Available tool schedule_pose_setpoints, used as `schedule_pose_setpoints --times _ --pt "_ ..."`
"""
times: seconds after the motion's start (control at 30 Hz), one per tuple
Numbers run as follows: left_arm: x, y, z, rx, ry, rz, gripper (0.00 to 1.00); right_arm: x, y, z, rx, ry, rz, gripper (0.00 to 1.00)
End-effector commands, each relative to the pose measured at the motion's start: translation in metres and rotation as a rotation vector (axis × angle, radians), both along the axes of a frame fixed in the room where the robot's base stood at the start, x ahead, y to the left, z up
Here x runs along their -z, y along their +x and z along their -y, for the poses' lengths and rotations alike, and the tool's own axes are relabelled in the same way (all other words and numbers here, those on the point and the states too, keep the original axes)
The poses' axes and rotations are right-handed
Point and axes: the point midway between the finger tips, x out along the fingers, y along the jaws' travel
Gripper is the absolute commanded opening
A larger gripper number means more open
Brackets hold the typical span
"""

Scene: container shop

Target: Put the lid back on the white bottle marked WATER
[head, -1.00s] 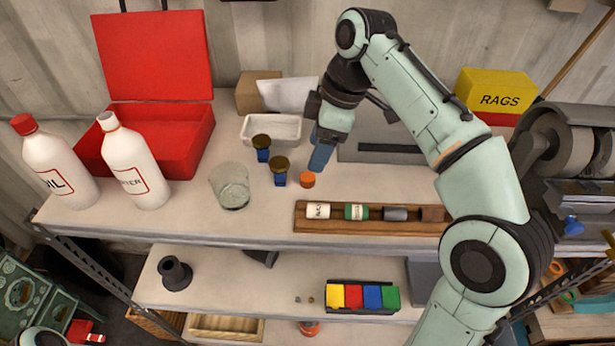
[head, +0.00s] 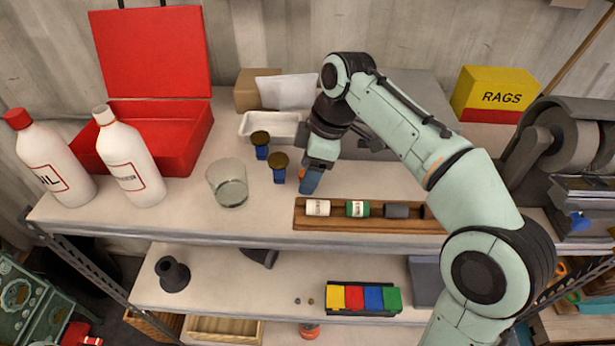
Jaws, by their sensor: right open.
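A small orange lid (head: 302,174) lies on the bench top right of the blue-stemmed pieces, mostly hidden by my right gripper. My right gripper (head: 311,184) points down at the lid with its jaws open; its blue finger covers much of the lid. I cannot tell whether they touch. My left gripper is not in view.
A white bottle with a red cap (head: 55,170) stands left of the open one, with an open red box (head: 185,140) behind. A glass (head: 230,185), two dark-topped blue pieces (head: 279,170) and a wooden rack of small cylinders (head: 370,225) stand near the gripper.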

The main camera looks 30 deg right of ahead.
Motion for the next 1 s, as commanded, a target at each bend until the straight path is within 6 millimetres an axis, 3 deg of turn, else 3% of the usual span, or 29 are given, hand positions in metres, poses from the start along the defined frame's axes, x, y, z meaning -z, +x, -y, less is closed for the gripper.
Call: schedule_pose_setpoints --times 0.27,0.37,0.47,0.83,1.0 --pt "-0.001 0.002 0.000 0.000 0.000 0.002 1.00 -0.002 0.001 0.000 0.001 0.000 0.002 0.63" --pt "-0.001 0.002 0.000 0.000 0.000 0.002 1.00 -0.002 0.001 0.000 0.001 0.000 0.002 0.37" --pt "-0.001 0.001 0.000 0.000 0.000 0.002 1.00 -0.002 0.001 0.000 0.001 0.000 0.002 0.05" --pt "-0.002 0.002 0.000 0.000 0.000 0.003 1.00 -0.004 0.001 0.000 0.001 0.000 0.002 0.04" --pt "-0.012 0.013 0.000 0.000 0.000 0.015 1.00 -0.027 0.002 0.001 0.003 0.001 0.007 0.04"
